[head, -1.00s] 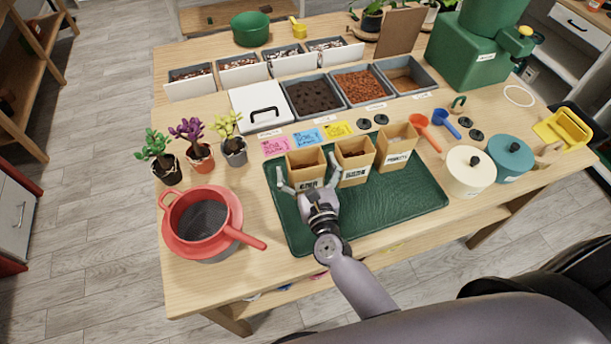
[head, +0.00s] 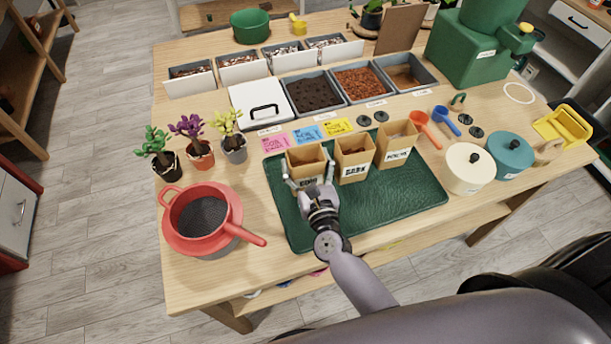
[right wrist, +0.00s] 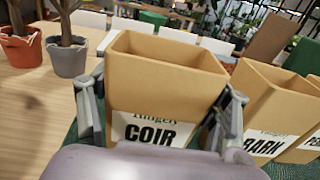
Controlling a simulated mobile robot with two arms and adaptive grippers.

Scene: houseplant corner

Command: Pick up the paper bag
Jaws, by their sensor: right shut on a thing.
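Three open-topped brown paper bags stand in a row on the green mat (head: 400,200). The left bag, labelled COIR (head: 306,163), also fills the middle of the right wrist view (right wrist: 165,75). My right gripper (head: 309,180) is shut on this bag, one finger on each side of it, as the right wrist view (right wrist: 160,118) shows. The bag is upright; I cannot tell whether it is clear of the mat. The BARK bag (head: 353,172) stands just right of it, and the third bag (head: 394,158) is further right. My left gripper is not in view.
A red colander (head: 196,215) and small potted plants (head: 198,150) stand to the left. Bins of substrate (head: 313,98) line the back. Canisters (head: 468,173) stand right of the mat. The mat's front right part is clear.

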